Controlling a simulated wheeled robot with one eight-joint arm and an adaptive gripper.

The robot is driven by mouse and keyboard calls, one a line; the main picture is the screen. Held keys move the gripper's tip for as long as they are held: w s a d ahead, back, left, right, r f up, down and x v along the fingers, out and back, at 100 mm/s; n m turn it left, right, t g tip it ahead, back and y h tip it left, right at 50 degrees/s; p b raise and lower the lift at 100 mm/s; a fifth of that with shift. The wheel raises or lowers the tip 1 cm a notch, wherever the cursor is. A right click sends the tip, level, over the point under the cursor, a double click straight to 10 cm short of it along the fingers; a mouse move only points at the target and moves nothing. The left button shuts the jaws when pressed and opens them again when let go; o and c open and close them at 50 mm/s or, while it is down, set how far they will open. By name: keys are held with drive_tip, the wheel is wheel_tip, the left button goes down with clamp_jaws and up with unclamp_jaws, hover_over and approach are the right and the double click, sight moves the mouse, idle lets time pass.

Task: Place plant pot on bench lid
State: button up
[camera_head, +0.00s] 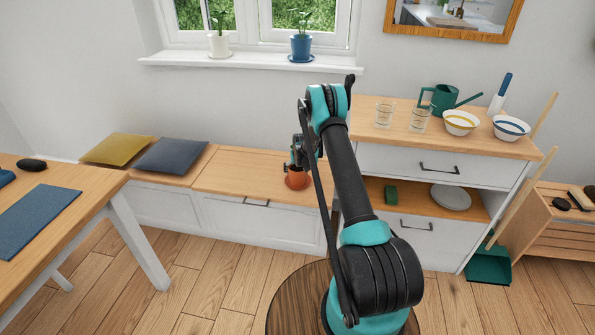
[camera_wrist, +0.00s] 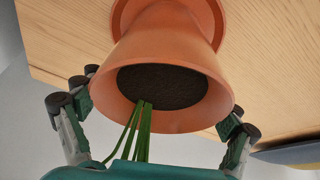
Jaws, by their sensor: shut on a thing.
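The terracotta plant pot (camera_head: 297,180) is at the right part of the wooden bench lid (camera_head: 235,170). In the wrist view the pot (camera_wrist: 170,55) shows dark soil, green stems and a matching saucer at its base, with the wooden surface (camera_wrist: 65,40) behind it. My gripper (camera_head: 299,162) is at the pot's top and shut on it. In the wrist view the fingers of my gripper (camera_wrist: 155,108) stand on both sides of the rim. I cannot tell whether the saucer touches the lid. The plant's top is hidden.
Yellow (camera_head: 118,149) and grey (camera_head: 170,155) cushions lie on the bench's left part. A cabinet (camera_head: 440,138) with glasses, bowls and a green watering can stands right of the bench. Two potted plants stand on the windowsill (camera_head: 255,61). The lid's left and middle are clear.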

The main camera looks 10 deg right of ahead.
drive_tip(key=shift+f, duration=0.1)
drive_tip(key=o, duration=1.6)
drive_tip(key=shift+c, duration=0.2)
drive_tip(key=v, duration=1.2)
drive_tip(key=s+d+r, duration=0.2)
drive_tip(key=s+r, duration=1.7)
drive_tip(key=s, duration=0.4)
drive_tip(key=s+d+m, duration=0.1)
drive_tip(key=s, duration=2.7)
drive_tip(key=shift+s+d+f, duration=0.2)
drive_tip(key=shift+s+d, duration=0.05)
drive_tip(key=shift+d, duration=0.1)
